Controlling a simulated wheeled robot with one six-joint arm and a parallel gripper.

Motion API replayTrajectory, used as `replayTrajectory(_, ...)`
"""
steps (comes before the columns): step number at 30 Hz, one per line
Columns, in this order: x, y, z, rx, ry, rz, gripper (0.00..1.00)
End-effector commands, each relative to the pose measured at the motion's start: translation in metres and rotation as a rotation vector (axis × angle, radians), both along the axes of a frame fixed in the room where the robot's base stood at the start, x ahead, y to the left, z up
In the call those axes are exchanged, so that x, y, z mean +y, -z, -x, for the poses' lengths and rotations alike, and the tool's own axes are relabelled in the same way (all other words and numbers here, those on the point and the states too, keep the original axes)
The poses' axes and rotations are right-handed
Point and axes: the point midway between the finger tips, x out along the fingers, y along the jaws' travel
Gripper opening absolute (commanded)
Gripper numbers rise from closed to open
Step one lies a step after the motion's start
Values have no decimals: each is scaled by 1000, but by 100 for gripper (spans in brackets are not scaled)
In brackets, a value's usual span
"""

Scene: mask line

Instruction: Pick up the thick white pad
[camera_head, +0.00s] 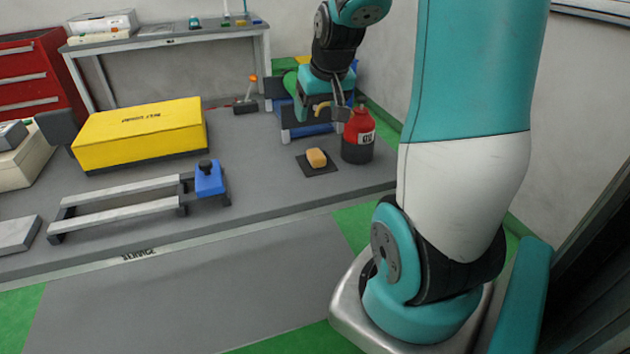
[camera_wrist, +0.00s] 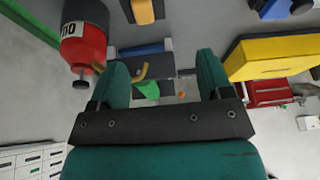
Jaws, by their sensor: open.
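A pale grey-white flat slab (camera_head: 15,233) lies at the left edge of the grey platform in the head view, partly cut off. It looks most like the thick white pad, but I cannot be sure. I cannot make it out in the wrist view. My gripper (camera_head: 321,112) is far to its right, above the platform beside the red bottle (camera_head: 358,133). In the wrist view my gripper (camera_wrist: 162,78) has its two teal fingers wide apart with nothing held between them. A yellow hook shows behind the fingers.
An orange-yellow sponge (camera_head: 317,157) lies on a dark mat near the bottle. A yellow box (camera_head: 140,133), a rail frame with a blue clamp (camera_head: 209,180) and a white block (camera_head: 25,160) stand leftward. A bench (camera_head: 160,40) stands behind.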

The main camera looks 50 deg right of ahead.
Motion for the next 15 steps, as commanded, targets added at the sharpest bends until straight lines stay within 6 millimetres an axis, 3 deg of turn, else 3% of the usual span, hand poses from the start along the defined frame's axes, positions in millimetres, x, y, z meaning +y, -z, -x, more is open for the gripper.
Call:
replayTrajectory(1, -15, 12, 4, 0, 37, 11, 72)
replayTrajectory(4, -29, 21, 6, 2, 71, 22, 72)
replayTrajectory(15, -44, 92, -18, 5, 71, 22, 72)
